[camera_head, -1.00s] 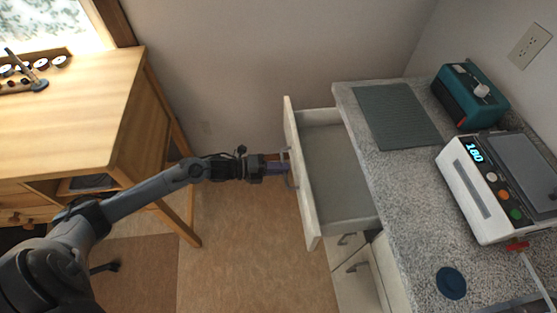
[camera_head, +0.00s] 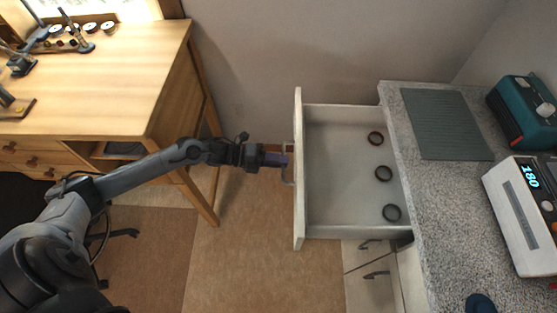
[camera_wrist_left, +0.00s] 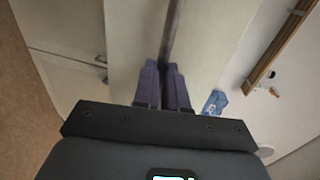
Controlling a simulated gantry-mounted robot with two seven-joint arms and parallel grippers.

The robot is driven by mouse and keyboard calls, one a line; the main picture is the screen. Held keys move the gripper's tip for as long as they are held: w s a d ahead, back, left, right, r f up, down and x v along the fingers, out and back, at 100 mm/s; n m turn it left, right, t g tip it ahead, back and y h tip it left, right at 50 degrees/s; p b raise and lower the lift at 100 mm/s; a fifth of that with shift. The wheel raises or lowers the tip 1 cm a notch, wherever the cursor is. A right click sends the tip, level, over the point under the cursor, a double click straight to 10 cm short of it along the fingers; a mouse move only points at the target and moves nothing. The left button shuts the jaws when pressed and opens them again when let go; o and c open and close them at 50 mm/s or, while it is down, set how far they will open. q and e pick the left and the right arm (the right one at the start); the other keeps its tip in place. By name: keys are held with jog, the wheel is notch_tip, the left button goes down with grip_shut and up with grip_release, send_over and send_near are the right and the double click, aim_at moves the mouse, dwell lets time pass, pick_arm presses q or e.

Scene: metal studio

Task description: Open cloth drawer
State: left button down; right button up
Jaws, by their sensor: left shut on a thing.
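The drawer (camera_head: 345,208) in the head view stands pulled out from the speckled counter at the right. My left gripper (camera_head: 285,160) is at the bar handle (camera_head: 289,180) on the drawer's front. In the left wrist view the purple fingers (camera_wrist_left: 162,85) are shut on the handle bar (camera_wrist_left: 171,35). No cloth shows in the drawer. My right gripper is not in view.
The counter (camera_head: 440,215) carries a grey ribbed mat (camera_head: 440,125), a teal device (camera_head: 522,110) and a white device with a lit display (camera_head: 525,215). A wooden desk (camera_head: 90,90) stands at the left. Floor is clear between desk and drawer.

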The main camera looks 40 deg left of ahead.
pick_arm(q)
jog(key=c, duration=1.2)
grip_release()
jog(key=shift+r, duration=0.15)
